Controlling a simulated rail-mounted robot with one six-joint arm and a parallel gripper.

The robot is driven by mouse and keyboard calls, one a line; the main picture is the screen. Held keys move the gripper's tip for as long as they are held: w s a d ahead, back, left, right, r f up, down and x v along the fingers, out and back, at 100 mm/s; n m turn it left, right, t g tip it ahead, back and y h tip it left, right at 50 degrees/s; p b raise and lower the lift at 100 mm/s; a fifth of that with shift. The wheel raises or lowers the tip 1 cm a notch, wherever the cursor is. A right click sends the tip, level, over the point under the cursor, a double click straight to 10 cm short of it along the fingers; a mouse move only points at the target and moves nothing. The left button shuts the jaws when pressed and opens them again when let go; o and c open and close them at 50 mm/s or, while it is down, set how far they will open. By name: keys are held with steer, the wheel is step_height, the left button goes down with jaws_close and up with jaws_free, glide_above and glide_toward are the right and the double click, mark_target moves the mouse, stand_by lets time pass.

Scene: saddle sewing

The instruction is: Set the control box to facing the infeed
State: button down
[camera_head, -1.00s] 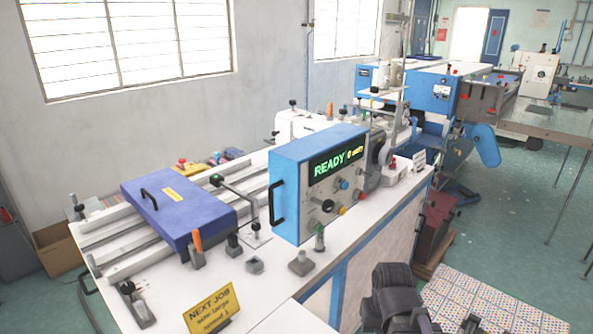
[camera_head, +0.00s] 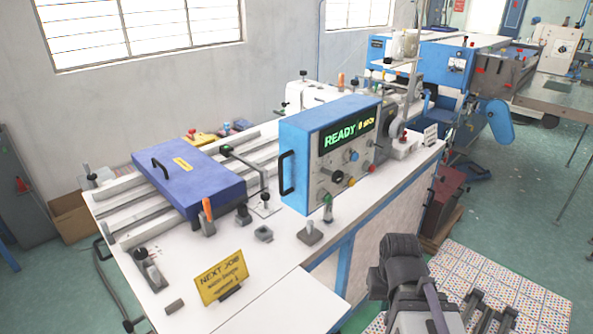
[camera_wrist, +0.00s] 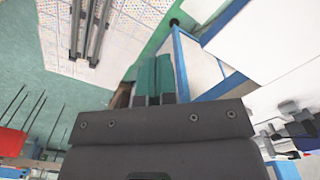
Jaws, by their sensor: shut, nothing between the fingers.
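The control box (camera_head: 297,166) is a blue box standing upright on the white machine table (camera_head: 185,257). Its grey panel, with a green READY display (camera_head: 346,134), knobs and buttons, faces the front right of the picture. A black handle (camera_head: 287,175) is on its left side. My gripper (camera_wrist: 154,78) shows in the wrist view as two teal fingers side by side, shut and empty. My arm is at the bottom right in the head view, clear of the box; the fingertips cannot be made out there.
A purple cover (camera_head: 190,180) with a handle lies over rails left of the box. A yellow NEXT JOB sign (camera_head: 222,279) and small clamps stand in front. Blue machinery (camera_head: 450,62) is behind right. A patterned mat (camera_head: 520,285) lies on the floor beside the table.

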steer(key=c, duration=1.8)
jaws_free()
steer(key=o, duration=0.5)
steer(key=a+n, duration=0.1)
steer(key=a, duration=0.2)
steer(key=w+a+r+n+p, duration=0.1)
steer(key=a, duration=0.2)
steer(key=a+n, duration=0.1)
steer(key=a, duration=0.2)
steer(key=shift+w+a+r+h+p, duration=0.2)
steer(key=shift+a+r+h+p, duration=0.15)
steer(key=shift+r+h, duration=0.05)
steer(key=shift+o, duration=0.8)
steer(key=w+a+r+t+h+p, duration=0.1)
steer(key=w+a+r+t+h, duration=0.3)
steer(key=a, duration=0.5)
steer(key=shift+w+a+p, duration=0.3)
steer(key=shift+w+a, duration=0.05)
steer(key=shift+w, duration=0.2)
steer(key=w+a+r+m+t+h, duration=0.2)
steer(key=w+a+r+t+h, duration=0.15)
steer(key=a+r+t, duration=0.4)
step_height(320, 180, up, 8)
steer(key=m+t, duration=0.4)
steer(key=m, duration=0.3)
glide_above(282, 190)
steer(key=shift+w+a+f+h+p, duration=0.1)
steer(key=shift+w+h+p, duration=0.15)
steer(key=shift+w+p, duration=0.1)
